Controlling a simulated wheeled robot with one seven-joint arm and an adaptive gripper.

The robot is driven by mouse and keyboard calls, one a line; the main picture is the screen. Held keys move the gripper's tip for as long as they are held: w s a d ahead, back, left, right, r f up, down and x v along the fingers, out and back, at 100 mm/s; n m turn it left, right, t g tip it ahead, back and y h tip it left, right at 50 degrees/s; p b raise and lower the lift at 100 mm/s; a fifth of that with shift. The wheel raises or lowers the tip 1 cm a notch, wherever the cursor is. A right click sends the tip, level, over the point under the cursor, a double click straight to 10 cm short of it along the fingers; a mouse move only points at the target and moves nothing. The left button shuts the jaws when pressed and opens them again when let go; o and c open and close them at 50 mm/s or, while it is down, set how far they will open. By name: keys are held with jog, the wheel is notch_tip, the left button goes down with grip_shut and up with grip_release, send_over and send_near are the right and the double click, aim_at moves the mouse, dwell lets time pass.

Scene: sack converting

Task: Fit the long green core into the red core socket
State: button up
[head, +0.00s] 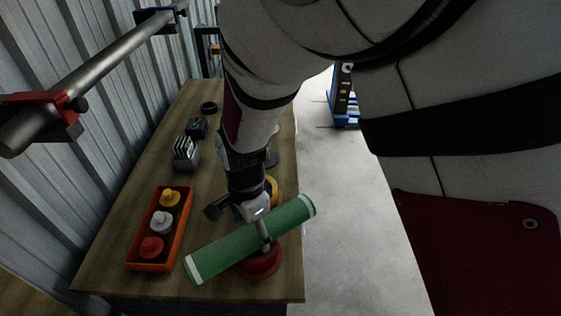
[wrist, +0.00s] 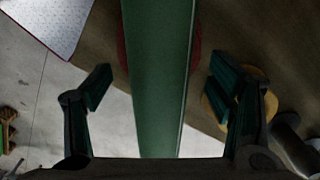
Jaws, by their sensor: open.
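The long green core (head: 225,250) has pale ends and lies slantwise across the front of the table in the head view. It partly covers the red core socket (head: 262,268), a round red piece below it. I cannot tell whether the core touches the socket. My gripper (head: 263,233) is over the core's middle. In the wrist view the core (wrist: 158,70) runs between the two spread fingers of my gripper (wrist: 163,88), with a gap on both sides. Red edges of the socket (wrist: 196,46) show behind it.
A yellow round piece (head: 272,188) stands just behind the core. An orange tray (head: 180,233) with yellow, white and red knobbed pieces is at left. A dark slotted block (head: 186,155) is farther back. Bare wooden table (head: 120,250) shows left of the tray; pale floor (head: 340,220) lies right.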

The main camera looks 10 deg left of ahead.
aim_at(253, 228)
jog(key=shift+f+b, duration=1.1)
jog(key=shift+f, duration=0.4)
grip_shut()
jog(key=shift+r, duration=0.1)
